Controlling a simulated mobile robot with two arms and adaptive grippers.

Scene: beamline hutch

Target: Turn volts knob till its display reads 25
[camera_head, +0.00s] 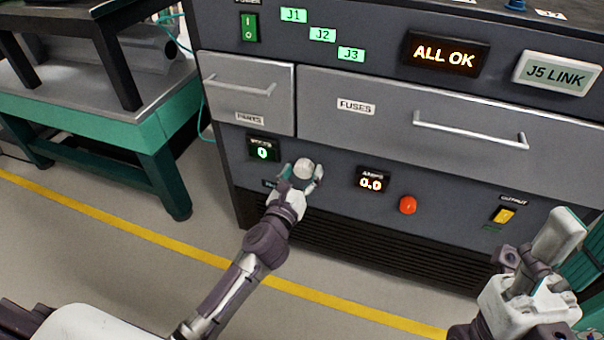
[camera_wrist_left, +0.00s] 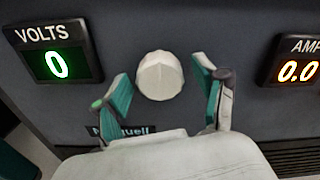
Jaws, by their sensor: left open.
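The volts knob (camera_head: 303,168) is a pale round knob on the lower panel, right of the volts display (camera_head: 263,150), which reads 0 in green. In the left wrist view the knob (camera_wrist_left: 160,76) sits between the fingertips of my left gripper (camera_wrist_left: 163,92). The fingers are open, one on each side, with gaps to the knob. The volts display (camera_wrist_left: 57,64) also reads 0 there. In the head view my left gripper (camera_head: 302,178) is at the knob. My right gripper (camera_head: 535,262) is at the lower right, away from the panel; its finger gap does not show clearly.
The amps display (camera_head: 372,182) reads 0.0. A red button (camera_head: 407,205) and a yellow output switch (camera_head: 503,215) are further right. Drawer handles (camera_head: 470,130) stick out above. A green-framed table (camera_head: 120,130) stands at left. The floor in front is clear.

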